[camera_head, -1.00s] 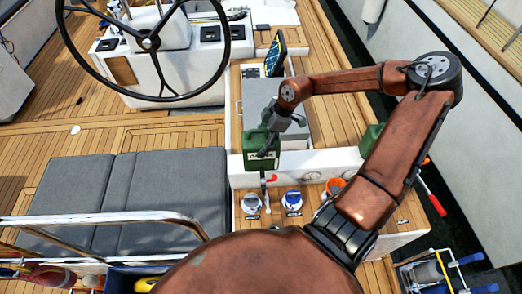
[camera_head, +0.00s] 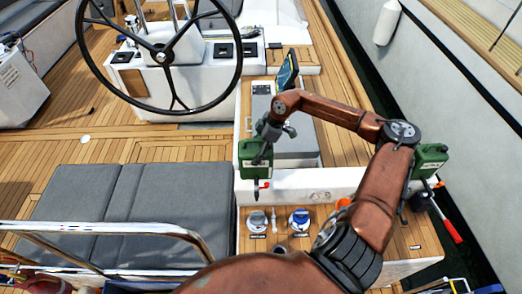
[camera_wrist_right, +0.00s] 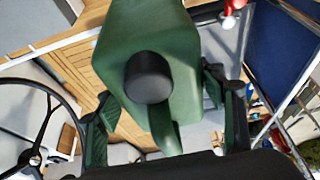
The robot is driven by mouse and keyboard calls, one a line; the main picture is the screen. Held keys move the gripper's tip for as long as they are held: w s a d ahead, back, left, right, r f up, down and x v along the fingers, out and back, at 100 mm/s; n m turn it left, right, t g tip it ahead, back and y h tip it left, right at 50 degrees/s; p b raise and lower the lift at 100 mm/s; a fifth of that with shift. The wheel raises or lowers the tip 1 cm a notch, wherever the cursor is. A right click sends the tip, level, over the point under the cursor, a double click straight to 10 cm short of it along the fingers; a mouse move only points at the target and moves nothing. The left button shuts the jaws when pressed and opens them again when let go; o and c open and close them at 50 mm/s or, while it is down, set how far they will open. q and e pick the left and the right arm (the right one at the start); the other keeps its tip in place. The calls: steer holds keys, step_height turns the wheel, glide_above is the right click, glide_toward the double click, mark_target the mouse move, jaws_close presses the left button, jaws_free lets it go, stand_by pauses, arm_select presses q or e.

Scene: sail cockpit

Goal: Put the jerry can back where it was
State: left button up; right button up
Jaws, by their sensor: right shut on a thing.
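A green jerry can (camera_head: 256,168) hangs upright from my right gripper (camera_head: 266,141), in front of the white side of the locker, left of the picture's middle line. The right gripper is shut on its handle. In the right wrist view the can (camera_wrist_right: 190,85) has a black cap (camera_wrist_right: 149,77) and fills the space between the fingers. A second green jerry can (camera_head: 431,158) stands at the right, partly hidden by my right arm. My left gripper is not in view.
A low wooden shelf (camera_head: 280,245) holds a grey-topped winch (camera_head: 257,220) and a blue-topped one (camera_head: 299,219). An orange item (camera_head: 343,203) is beside my arm. The steering wheel (camera_head: 162,57), grey cushions (camera_head: 140,215) and chrome rail (camera_head: 110,228) are left. A red-handled tool (camera_head: 447,218) is right.

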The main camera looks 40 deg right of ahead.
steer(key=f, duration=0.1)
steer(key=w+f+p, duration=0.1)
steer(key=f, duration=0.1)
steer(key=w+f, duration=0.1)
steer(key=f, duration=0.1)
steer(key=shift+w+d+f, duration=0.1)
steer(key=shift+f, duration=0.3)
steer(key=o, duration=1.7)
steer(key=shift+f, duration=0.2)
steer(key=o, duration=0.4)
steer(key=shift+r, duration=0.1)
